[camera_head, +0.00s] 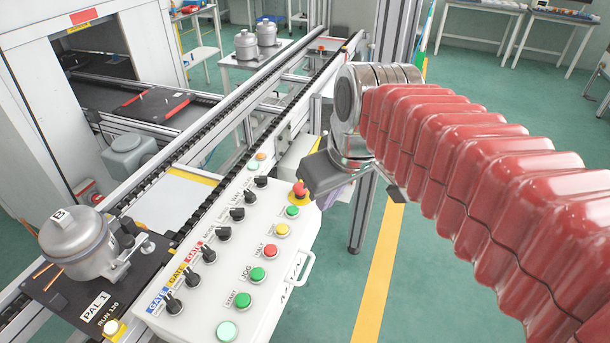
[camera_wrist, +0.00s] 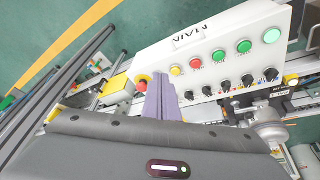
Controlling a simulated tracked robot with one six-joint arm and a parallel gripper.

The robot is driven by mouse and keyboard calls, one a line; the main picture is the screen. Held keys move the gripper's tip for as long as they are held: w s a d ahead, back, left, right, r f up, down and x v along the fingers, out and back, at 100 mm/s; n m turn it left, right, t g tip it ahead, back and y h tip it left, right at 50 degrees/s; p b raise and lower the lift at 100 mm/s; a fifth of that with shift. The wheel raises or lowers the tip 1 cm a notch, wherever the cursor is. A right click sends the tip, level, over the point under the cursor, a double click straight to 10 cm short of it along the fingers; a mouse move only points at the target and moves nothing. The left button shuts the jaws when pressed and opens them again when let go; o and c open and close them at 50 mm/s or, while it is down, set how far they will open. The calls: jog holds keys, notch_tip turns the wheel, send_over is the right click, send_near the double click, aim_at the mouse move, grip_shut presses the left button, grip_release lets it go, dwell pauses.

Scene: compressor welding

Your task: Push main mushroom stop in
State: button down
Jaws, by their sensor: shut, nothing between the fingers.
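The main mushroom stop (camera_head: 299,188) is a red cap at the far end of the white control panel (camera_head: 228,318), whose front edge reads MAIN. In the wrist view the red cap (camera_wrist: 141,84) has a yellow surround and sits just left of the purple fingertips. My gripper (camera_wrist: 160,94) is shut and empty, its purple fingers together. In the head view my dark gripper body is right beside the stop, and the fingers (camera_head: 336,197) show partly below it. Whether the fingers touch the cap, and how far in it sits, I cannot tell.
Close to the stop are a green button (camera_head: 292,211), a yellow button (camera_head: 283,230) and a row of black selector knobs (camera_head: 223,234). A handle (camera_head: 308,268) juts from the panel's right side. A pallet (camera_head: 62,290) with a metal compressor (camera_head: 76,243) stands left. Green floor is open at right.

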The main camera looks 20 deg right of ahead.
jog(key=w+d+r+n+g+y, duration=0.2)
jog(key=w+n, duration=0.5)
jog(key=w, duration=0.9)
jog(key=shift+w+d+r, duration=0.25)
jog(key=shift+d+r, duration=0.05)
jog(key=shift+r, duration=0.2)
jog(key=shift+f+g, duration=0.1)
jog(key=shift+g, duration=0.2)
send_over(299, 187)
jog(key=f, duration=1.1)
jog(key=shift+s+d+f, duration=0.3)
jog(key=shift+d+f, duration=0.1)
jog(key=shift+f, duration=0.8)
jog(key=shift+f, duration=0.1)
